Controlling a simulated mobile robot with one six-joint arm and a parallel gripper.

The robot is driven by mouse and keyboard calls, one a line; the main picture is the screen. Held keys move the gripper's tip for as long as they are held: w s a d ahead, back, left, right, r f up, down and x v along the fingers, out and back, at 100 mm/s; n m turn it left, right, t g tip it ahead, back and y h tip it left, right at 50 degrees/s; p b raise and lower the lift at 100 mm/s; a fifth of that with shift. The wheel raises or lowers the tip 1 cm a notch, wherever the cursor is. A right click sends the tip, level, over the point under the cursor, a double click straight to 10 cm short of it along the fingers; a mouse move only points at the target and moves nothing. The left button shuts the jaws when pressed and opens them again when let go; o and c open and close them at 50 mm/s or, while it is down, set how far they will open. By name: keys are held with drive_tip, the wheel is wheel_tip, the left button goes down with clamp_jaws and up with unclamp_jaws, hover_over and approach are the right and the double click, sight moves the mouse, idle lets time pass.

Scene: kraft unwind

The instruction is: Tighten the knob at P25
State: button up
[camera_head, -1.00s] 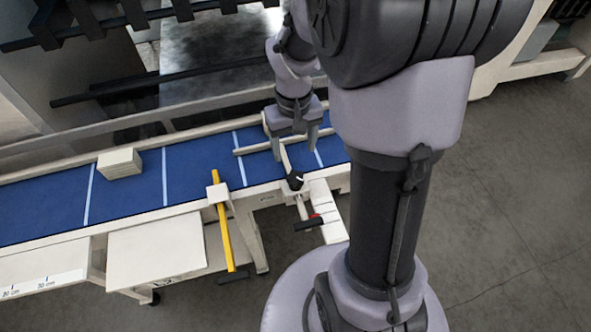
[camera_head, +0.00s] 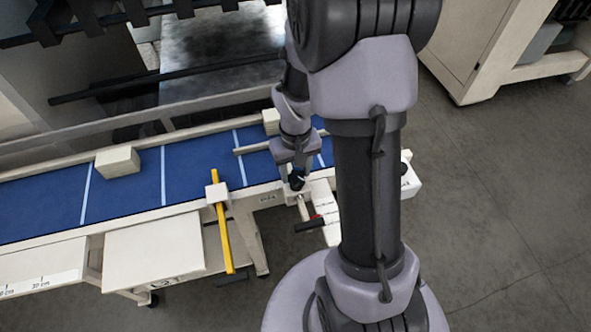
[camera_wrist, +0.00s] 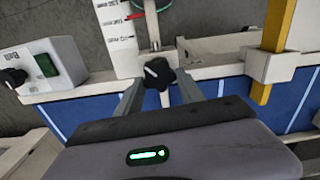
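A black star-shaped knob with a white mark (camera_wrist: 158,73) sits on a clamp at the conveyor's near rail; a P25 label cannot be read. The knob shows small and dark in the head view (camera_head: 297,183), below my gripper (camera_head: 297,177). In the wrist view my gripper (camera_wrist: 160,79) has its fingers apart, one on each side of the knob. They stand close to its edges, and I cannot tell if they touch it. A white plate with scale marks and a red pointer (camera_wrist: 135,16) lies beside the clamp rod.
A yellow bar (camera_head: 225,235) in a white bracket crosses the rail to the left in the head view. Boxes (camera_head: 117,161) stand on the blue belt (camera_head: 200,157). A white "Belt" control box (camera_wrist: 62,66) with a black knob is left in the wrist view.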

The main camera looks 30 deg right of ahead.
drive_tip(key=c, duration=0.4)
drive_tip(key=shift+m+b, duration=0.3)
drive_tip(key=m+b, duration=0.2)
drive_tip(key=shift+d+f+m, duration=0.1)
drive_tip(key=shift+d+m, duration=0.05)
drive_tip(key=shift+m, duration=0.25)
drive_tip(key=shift+d+m+b, duration=0.1)
drive_tip(key=shift+m+b, duration=1.05)
drive_tip(key=shift+m, duration=1.15)
drive_tip(key=shift+r, duration=0.2)
drive_tip(key=o, duration=1.4)
drive_tip(key=shift+s, duration=0.1)
